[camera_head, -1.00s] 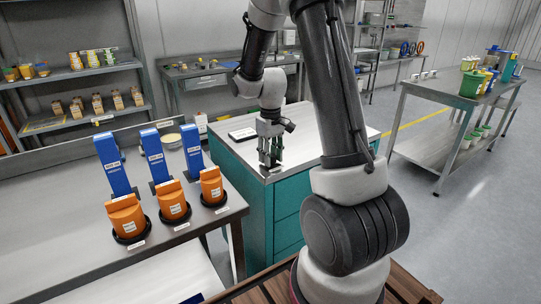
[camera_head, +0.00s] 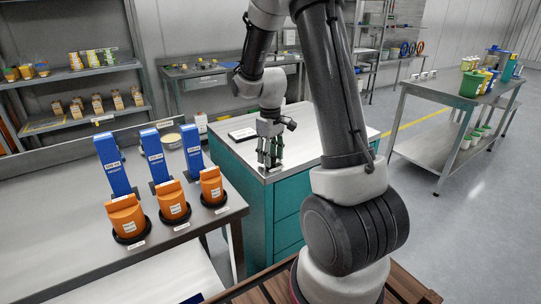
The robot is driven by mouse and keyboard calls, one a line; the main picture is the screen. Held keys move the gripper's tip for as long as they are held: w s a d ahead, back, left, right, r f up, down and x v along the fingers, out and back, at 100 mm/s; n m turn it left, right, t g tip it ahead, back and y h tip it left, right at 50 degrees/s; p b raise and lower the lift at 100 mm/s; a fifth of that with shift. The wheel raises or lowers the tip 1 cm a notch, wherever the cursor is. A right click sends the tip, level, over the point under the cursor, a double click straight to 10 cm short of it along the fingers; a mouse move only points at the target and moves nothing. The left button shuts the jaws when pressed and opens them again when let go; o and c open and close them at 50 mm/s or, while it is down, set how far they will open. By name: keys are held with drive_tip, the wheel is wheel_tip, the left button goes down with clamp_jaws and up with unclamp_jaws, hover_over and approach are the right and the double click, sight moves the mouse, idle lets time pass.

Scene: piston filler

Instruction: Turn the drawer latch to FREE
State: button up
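A teal drawer cabinet (camera_head: 258,214) with a pale top stands in the middle of the view, partly hidden behind my arm. My gripper (camera_head: 269,165) points down at the front left corner of the cabinet top, by the drawer front's upper edge. A small light patch shows just under the fingertips, too small to read. I cannot make out the drawer latch or its FREE mark; the gripper may cover it. Whether the fingers are apart or touch anything is too small to tell.
A dark tablet-like item (camera_head: 243,134) lies on the cabinet top. A steel cart (camera_head: 447,98) with containers stands right. Open floor (camera_head: 480,230) lies at right.

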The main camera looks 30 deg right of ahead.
drive_tip(key=shift+o, duration=0.3)
wheel_tip(320, 180, up, 12)
idle(0.4)
idle(0.4)
